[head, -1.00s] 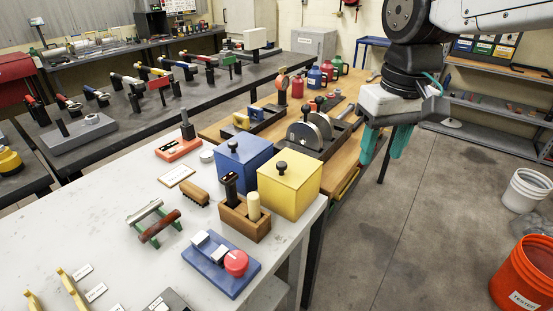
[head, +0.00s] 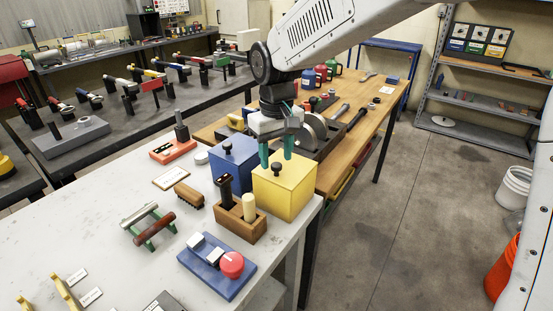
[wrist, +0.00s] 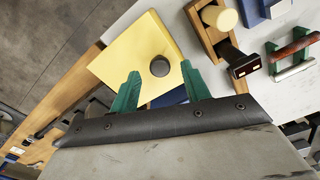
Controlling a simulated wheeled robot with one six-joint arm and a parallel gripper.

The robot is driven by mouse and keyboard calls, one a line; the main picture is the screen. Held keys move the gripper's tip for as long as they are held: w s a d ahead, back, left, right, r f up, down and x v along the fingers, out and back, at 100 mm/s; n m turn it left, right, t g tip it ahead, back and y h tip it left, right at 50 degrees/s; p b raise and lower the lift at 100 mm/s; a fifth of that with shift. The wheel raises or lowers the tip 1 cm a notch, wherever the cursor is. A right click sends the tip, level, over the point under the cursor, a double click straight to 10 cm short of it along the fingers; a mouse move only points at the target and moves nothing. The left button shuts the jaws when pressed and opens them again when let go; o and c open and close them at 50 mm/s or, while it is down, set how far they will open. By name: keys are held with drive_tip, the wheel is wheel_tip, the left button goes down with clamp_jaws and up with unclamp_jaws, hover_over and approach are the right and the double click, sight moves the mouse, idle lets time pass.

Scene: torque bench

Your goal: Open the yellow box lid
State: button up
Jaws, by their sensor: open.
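The yellow box (head: 285,192) stands at the right end of the white table, its lid closed, with a dark round knob (head: 279,169) on top. My gripper (head: 276,160) points down over the back of the yellow box, its green fingers apart. In the wrist view my gripper (wrist: 160,85) is open, and the knob (wrist: 160,67) lies ahead of and between the fingertips on the yellow lid (wrist: 140,48). I cannot tell the exact height of the fingertips above the lid.
A blue box (head: 232,165) with a knob stands just left of the yellow box. A wooden holder (head: 238,228) with upright handles stands in front. A blue block with a red button (head: 232,264) is nearer.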

drive_tip(key=shift+f, duration=0.9)
clamp_jaws()
